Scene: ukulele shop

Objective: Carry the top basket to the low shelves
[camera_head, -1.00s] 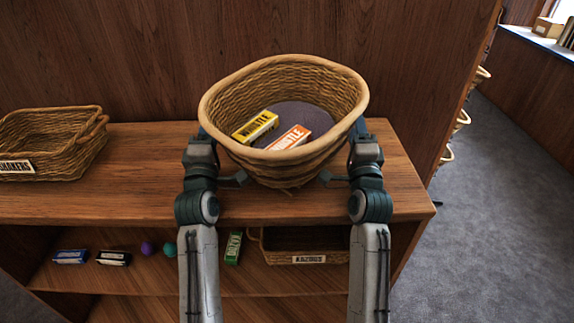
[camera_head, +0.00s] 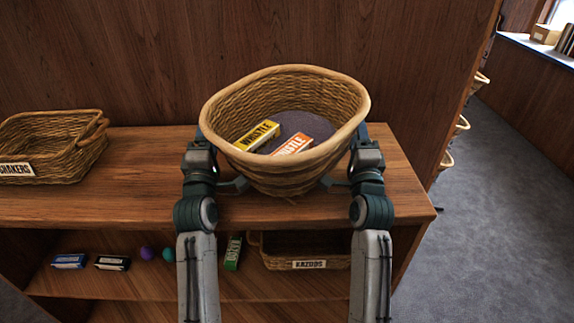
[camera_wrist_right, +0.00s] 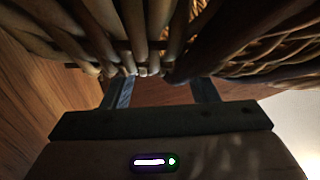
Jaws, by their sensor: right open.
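The round wicker basket (camera_head: 287,165) is on or just above the wooden top shelf (camera_head: 130,205), between my two grippers; I cannot tell whether it touches the wood. It holds a yellow whistle box (camera_head: 257,135) and an orange-and-white whistle box (camera_head: 294,145). My left gripper (camera_head: 200,138) is at its left side; its fingers are mostly hidden. My right gripper (camera_head: 360,134) is at its right side. In the right wrist view, its fingers (camera_wrist_right: 162,91) are apart and the basket's woven wall (camera_wrist_right: 235,50) is close in front of them.
A rectangular basket labelled shakers (camera_head: 60,160) stands at the left. The lower shelf (camera_head: 180,285) holds a kazoos basket (camera_head: 305,250), a green box (camera_head: 233,252), small blue and black boxes, and purple and teal balls. Grey carpet (camera_head: 500,220) is open at the right.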

